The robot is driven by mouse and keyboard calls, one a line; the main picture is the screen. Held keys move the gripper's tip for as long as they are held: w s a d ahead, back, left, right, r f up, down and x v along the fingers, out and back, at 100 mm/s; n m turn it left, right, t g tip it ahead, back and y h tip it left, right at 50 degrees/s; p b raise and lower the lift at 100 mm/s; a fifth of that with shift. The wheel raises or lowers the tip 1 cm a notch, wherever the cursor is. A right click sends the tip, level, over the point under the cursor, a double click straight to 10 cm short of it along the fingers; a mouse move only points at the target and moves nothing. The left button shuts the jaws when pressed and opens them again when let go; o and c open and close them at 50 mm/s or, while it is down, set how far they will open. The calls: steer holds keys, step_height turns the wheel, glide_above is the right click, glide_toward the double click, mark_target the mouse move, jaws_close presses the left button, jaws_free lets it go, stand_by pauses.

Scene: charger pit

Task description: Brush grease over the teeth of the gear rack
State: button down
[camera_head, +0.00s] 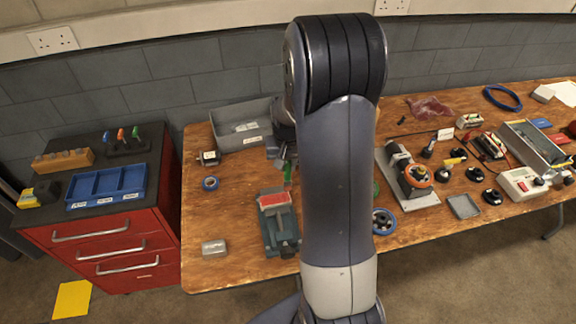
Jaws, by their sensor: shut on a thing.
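My gripper (281,160) is at the left side of the table, partly hidden behind my own arm. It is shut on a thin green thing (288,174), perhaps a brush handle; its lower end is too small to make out. Just below in the picture is a teal vice-like block (280,237) with a red top piece (273,199). The green thing's lower end is close to the far end of this block; I cannot tell whether they touch. I cannot make out the gear rack's teeth or any grease.
A grey bin (235,138) stands at the table's back left. The red cabinet (110,238) holds a blue tray (108,186). The table's right half is crowded.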

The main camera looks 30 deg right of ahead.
steer(key=shift+r+p, duration=0.9)
steer(key=shift+r, duration=0.8)
